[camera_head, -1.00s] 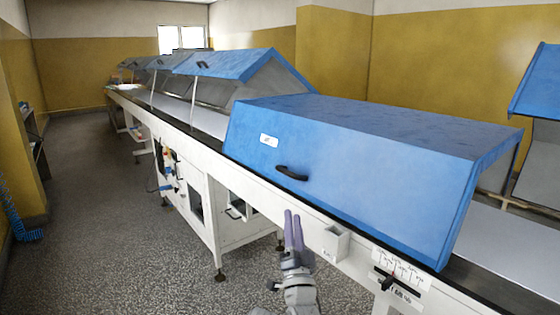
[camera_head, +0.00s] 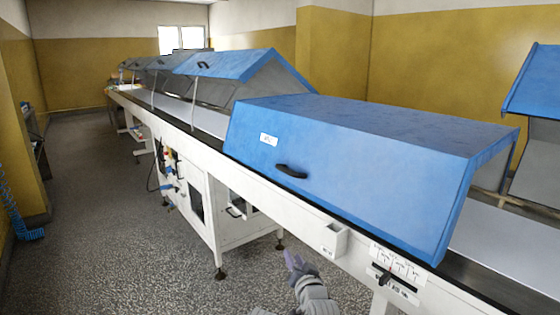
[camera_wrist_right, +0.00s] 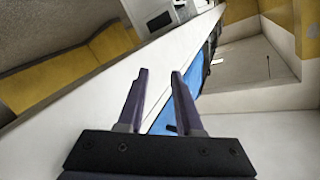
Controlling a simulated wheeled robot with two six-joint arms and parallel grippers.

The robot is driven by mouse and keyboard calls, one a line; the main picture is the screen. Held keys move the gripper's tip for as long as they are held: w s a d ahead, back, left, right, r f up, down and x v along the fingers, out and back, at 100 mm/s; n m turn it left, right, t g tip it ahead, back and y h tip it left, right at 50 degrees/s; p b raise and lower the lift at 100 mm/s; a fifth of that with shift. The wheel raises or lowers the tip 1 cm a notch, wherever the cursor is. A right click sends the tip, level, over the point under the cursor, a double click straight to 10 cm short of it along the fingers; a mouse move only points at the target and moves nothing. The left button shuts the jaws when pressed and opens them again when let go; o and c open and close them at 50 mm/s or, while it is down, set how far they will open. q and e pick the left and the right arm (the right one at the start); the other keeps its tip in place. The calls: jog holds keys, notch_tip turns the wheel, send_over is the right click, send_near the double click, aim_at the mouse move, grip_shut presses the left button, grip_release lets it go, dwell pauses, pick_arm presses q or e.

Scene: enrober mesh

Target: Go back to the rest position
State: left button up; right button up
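My right gripper (camera_head: 293,262) is low in the head view, in front of the white side of the conveyor machine (camera_head: 255,190). It points away from me and is apart from the blue hood. The right wrist view shows its two purple fingers (camera_wrist_right: 158,95) spread apart, with nothing between them. My left gripper is not in the head view. The closed blue hood (camera_head: 350,165) with its black handle (camera_head: 291,171) covers the near stretch of the machine.
A small white box (camera_head: 334,240) and a switch panel (camera_head: 397,272) stick out from the machine's side. Farther blue hoods (camera_head: 225,63) stand tilted up. Speckled floor (camera_head: 110,240) is free to the left. A blue coiled hose (camera_head: 30,232) hangs at the left wall.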

jog(key=s+d+f+n+g+h, duration=0.1)
jog(key=s+d+f+g, duration=0.3)
jog(key=f, duration=0.3)
jog(key=s+d+f+n+g+h, duration=0.1)
jog(key=s+d+f+n+g, duration=0.15)
jog(key=f+g, duration=0.4)
jog(key=s+d+f+g+h, duration=0.1)
jog(key=s+d+f+g, duration=0.15)
jog(key=s, duration=0.35)
jog(key=s+d+f+g+h, duration=0.1)
jog(key=s+d+f+g, duration=0.1)
jog(key=s+d+f, duration=0.3)
jog(key=s+a+r+n+p, duration=0.2)
jog(key=a+r+p, duration=0.4)
jog(key=r+p, duration=0.5)
jog(key=s+a+r+n+g+h+p, duration=0.1)
jog(key=s+a+r+p, duration=0.4)
jog(key=r+p, duration=0.7)
notch_tip(320, 180, up, 2)
jog(key=shift+a+r+n, duration=0.2)
jog(key=shift+a+n, duration=0.25)
